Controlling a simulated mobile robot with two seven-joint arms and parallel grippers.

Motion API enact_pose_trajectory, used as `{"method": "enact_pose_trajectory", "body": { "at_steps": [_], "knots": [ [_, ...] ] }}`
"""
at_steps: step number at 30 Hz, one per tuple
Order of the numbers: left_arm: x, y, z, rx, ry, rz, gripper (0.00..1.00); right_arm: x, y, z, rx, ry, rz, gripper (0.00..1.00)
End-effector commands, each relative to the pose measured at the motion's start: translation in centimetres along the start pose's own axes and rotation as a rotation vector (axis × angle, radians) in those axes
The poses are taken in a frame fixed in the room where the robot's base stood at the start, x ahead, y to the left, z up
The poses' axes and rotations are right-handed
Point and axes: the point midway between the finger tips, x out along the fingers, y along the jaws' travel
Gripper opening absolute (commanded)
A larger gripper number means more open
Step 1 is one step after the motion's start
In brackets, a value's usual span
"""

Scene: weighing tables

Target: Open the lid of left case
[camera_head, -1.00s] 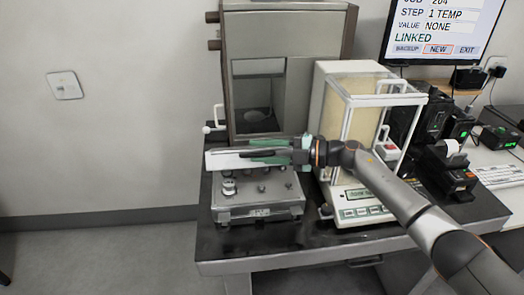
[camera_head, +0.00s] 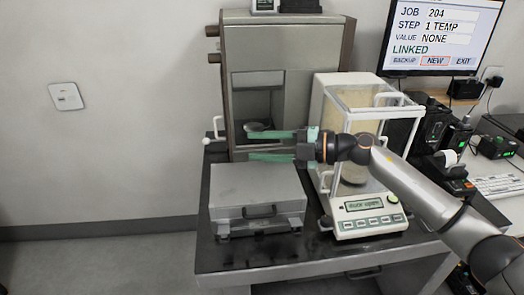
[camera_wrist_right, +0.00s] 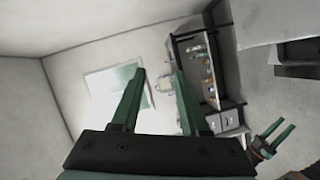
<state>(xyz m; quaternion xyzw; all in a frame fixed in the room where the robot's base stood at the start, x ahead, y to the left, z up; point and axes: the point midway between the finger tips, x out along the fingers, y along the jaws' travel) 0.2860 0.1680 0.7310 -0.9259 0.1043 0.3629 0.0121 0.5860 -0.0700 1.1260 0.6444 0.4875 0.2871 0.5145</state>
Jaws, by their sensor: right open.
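The grey case (camera_head: 258,187) sits on the front left of the dark table in the head view. Its lid is down and covers the inside, and a dark handle (camera_head: 260,211) shows on its front. My right gripper (camera_head: 273,146) is above and behind the case, apart from the lid. Its green fingers are spread with nothing between them, also in the right wrist view (camera_wrist_right: 158,75). Another green gripper, which looks like my left (camera_wrist_right: 279,131), shows at the lower right of the wrist view with its fingers apart.
A tall grey cabinet with a window (camera_head: 275,50) stands behind the case. A balance with a glass enclosure (camera_head: 364,215) stands close on its right, beneath my right arm. The dark tabletop (camera_head: 255,251) is clear in front of the case.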

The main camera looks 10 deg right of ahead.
Motion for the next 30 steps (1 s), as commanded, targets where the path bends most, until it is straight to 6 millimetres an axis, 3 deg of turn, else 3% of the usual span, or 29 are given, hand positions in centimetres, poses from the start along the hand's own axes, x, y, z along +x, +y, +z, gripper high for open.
{"method": "enact_pose_trajectory", "body": {
  "at_steps": [2,18,30],
  "knots": [
    [-0.1,0.0,-0.1,0.0,0.0,0.0,0.4,-0.5,0.8,-1.3,-0.006,0.0,-0.002,0.45],
    [-0.5,0.0,-0.5,0.0,0.0,0.0,0.4,-2.7,1.4,-9.0,-0.002,0.0,-0.001,0.45],
    [-0.5,0.0,-0.6,0.0,0.0,0.0,0.4,-3.1,1.4,-10.5,0.0,0.0,-0.001,0.45]
  ]
}}
